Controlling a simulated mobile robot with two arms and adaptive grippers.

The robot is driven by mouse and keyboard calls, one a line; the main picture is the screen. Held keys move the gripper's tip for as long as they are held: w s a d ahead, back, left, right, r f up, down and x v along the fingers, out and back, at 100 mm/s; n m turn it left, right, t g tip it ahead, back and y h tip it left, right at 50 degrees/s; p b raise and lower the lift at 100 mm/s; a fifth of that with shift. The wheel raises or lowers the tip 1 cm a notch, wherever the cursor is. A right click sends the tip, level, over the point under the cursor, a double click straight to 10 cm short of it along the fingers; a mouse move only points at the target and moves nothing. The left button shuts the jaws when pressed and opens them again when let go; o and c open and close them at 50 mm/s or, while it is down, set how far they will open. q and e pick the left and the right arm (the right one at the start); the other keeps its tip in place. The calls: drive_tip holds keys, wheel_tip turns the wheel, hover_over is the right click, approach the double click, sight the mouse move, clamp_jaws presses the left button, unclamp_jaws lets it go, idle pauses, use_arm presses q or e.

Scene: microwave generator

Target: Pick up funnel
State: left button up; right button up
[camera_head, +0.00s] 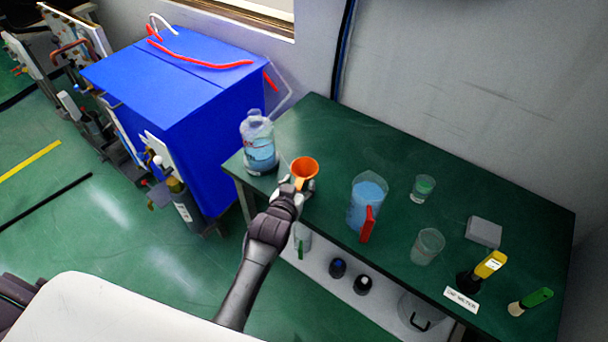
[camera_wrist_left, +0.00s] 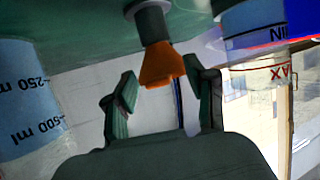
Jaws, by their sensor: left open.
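The orange funnel (camera_head: 304,167) is near the left end of the green table (camera_head: 330,125), to the right of the large bottle. My left gripper (camera_head: 298,184) reaches it from the near side and covers part of what is below it. In the left wrist view the funnel (camera_wrist_left: 160,64) shows between the open fingers of my left gripper (camera_wrist_left: 163,95), near their tips. I see gaps on both sides of it, so the fingers do not appear closed on it. A grey cylindrical part adjoins it there. My right gripper is not in view.
A large bottle of blue liquid (camera_head: 258,150) stands left of the funnel. A beaker of blue liquid (camera_head: 366,205) with a red piece (camera_head: 367,226) stands right of my gripper. Further right are a small beaker (camera_head: 423,190), a clear beaker (camera_head: 428,247) and a yellow meter (camera_head: 490,265).

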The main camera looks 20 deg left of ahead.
use_arm(q)
clamp_jaws()
drive_tip(key=shift+r, duration=0.1)
